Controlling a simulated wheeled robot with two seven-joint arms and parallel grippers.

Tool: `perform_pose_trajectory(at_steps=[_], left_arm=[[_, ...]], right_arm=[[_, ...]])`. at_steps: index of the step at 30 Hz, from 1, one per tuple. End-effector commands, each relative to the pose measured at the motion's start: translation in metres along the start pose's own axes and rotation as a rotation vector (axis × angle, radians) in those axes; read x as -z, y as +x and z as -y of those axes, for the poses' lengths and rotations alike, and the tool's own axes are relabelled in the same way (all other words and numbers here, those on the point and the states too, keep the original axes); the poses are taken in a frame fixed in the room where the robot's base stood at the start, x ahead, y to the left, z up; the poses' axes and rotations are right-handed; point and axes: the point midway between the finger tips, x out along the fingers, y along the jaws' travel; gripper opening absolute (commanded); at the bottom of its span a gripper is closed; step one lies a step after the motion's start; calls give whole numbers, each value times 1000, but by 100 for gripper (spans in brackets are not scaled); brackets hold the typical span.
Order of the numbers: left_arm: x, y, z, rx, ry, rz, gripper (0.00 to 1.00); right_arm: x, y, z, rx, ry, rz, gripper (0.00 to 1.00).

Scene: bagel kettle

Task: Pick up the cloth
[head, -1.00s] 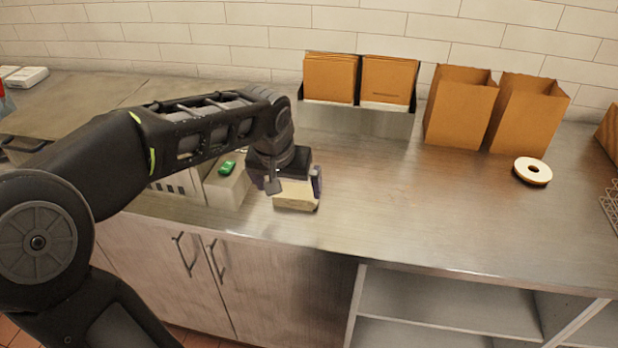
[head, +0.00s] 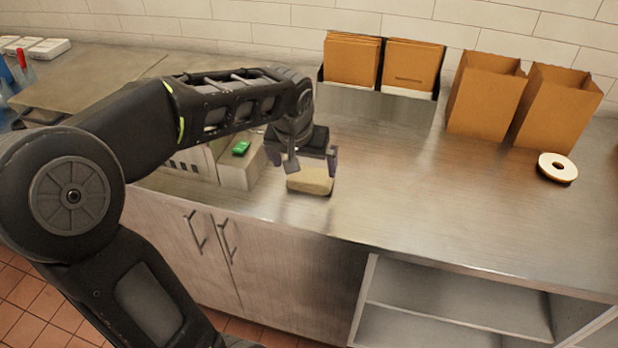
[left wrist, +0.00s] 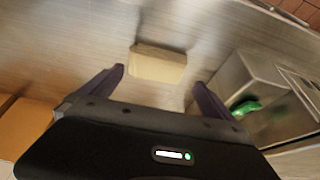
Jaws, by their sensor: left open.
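The cloth (head: 309,181) is a folded tan block lying on the steel counter near its front edge. In the left wrist view the cloth (left wrist: 158,63) lies just beyond and between my fingertips. My left gripper (head: 308,166) is right above or beside the cloth in the head view, with its fingers spread. In the left wrist view my left gripper (left wrist: 160,78) is open and empty, with a finger on each side. My right gripper is not in view.
A steel box with a green object (head: 241,148) stands left of the cloth. Brown paper bags (head: 487,100) and a holder of brown sheets (head: 352,62) stand at the back. A tape-like roll (head: 557,167) lies at right. The middle counter is clear.

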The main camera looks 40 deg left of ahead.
Motion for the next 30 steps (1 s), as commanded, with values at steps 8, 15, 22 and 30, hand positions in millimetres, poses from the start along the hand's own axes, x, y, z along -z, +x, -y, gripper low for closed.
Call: perform_pose_trajectory(at_steps=[8, 15, 22, 30], left_arm=[[0, 16, -2, 0, 0, 4, 100], [1, 49, -4, 0, 0, 2, 100], [1, 52, -4, -1, 0, -1, 100], [1, 52, -4, -1, 0, -1, 100]], right_arm=[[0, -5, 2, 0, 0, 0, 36], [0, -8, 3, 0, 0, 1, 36], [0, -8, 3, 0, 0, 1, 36], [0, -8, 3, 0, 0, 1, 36]])
